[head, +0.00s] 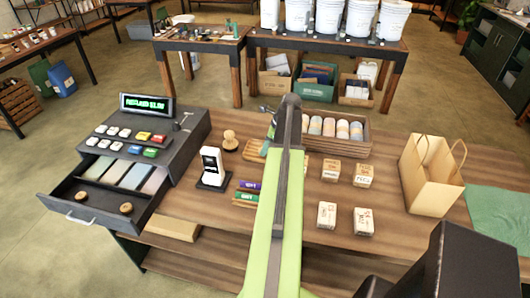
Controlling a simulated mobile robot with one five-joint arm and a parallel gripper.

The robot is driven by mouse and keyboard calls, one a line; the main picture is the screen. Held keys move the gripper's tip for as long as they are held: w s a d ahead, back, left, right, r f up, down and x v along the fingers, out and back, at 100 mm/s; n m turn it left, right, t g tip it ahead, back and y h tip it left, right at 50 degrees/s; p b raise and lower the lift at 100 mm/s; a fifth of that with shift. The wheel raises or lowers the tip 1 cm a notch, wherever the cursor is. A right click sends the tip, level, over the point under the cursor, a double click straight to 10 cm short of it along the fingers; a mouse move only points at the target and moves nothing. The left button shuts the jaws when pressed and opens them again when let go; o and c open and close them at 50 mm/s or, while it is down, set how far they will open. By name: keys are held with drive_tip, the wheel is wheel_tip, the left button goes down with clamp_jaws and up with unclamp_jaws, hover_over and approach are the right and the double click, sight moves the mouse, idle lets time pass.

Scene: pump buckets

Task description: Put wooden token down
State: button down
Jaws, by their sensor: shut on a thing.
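My arm reaches forward over the wooden counter (310,222), and its upper link hides most of my gripper (269,128). The gripper shows only as a small dark and green part left of the arm's tip, above the far part of the counter. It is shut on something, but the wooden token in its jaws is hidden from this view. Two round brown wooden tokens, one at the left (82,197) and another at the right (126,208), lie in the front tray of the open cash drawer (68,213), well left of my gripper.
The cash register (180,150) stands at the left, with a card reader (212,167) and a wooden stamp (229,140) beside it. A crate of jars (325,147), several small boxes (362,175) and a paper bag (425,178) are right of the arm. Bare counter lies between them.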

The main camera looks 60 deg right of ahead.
drive_tip(key=shift+f, duration=0.1)
drive_tip(key=c, duration=1)
unclamp_jaws()
drive_tip(key=shift+o, duration=0.2)
drive_tip(key=shift+r, duration=0.2)
drive_tip(key=shift+r, duration=0.25)
drive_tip(key=p+v, duration=1.1)
drive_tip(key=shift+s+r, duration=0.2)
drive_tip(key=shift+r, duration=0.1)
